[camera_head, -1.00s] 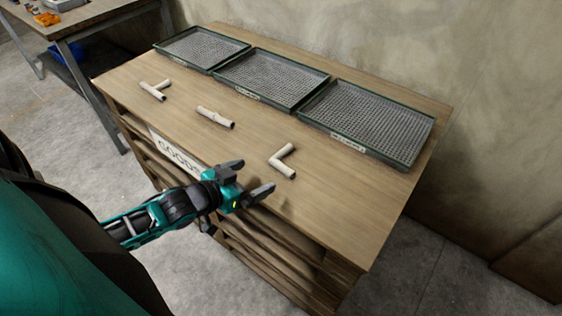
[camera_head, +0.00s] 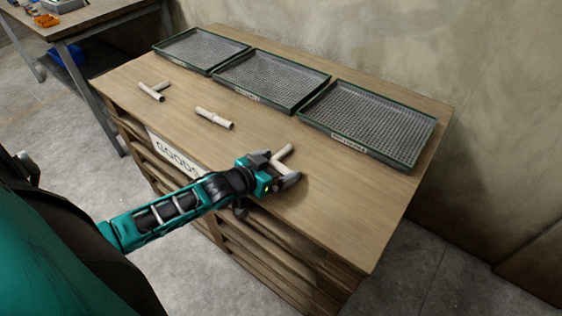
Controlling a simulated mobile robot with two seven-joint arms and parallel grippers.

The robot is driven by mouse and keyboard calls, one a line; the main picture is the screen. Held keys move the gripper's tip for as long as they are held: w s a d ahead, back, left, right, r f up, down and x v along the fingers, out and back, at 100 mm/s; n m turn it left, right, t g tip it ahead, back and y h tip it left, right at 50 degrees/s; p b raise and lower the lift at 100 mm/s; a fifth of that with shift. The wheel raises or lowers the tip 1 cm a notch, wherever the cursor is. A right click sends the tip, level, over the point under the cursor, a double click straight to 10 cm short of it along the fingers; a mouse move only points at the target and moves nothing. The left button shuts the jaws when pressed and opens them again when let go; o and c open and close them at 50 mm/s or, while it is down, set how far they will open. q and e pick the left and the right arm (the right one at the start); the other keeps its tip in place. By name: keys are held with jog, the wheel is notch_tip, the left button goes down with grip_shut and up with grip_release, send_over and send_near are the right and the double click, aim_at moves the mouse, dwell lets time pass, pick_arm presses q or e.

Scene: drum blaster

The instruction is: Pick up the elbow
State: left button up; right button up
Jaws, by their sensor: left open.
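The elbow (camera_head: 283,155) is a pale, L-shaped pipe piece lying on the wooden table (camera_head: 330,205), near its front edge. My left gripper (camera_head: 281,170) is open, with its fingers on either side of the elbow's near part. The fingers hide some of the elbow, and I cannot tell whether they touch it. My right gripper is not in view.
A straight pipe piece (camera_head: 214,117) and a T-shaped piece (camera_head: 153,91) lie left of the elbow. Three green-rimmed mesh trays stand along the back, the nearest being the right tray (camera_head: 411,163). The table's right end is clear.

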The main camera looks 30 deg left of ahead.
pick_arm(q)
jog(key=c, duration=0.8)
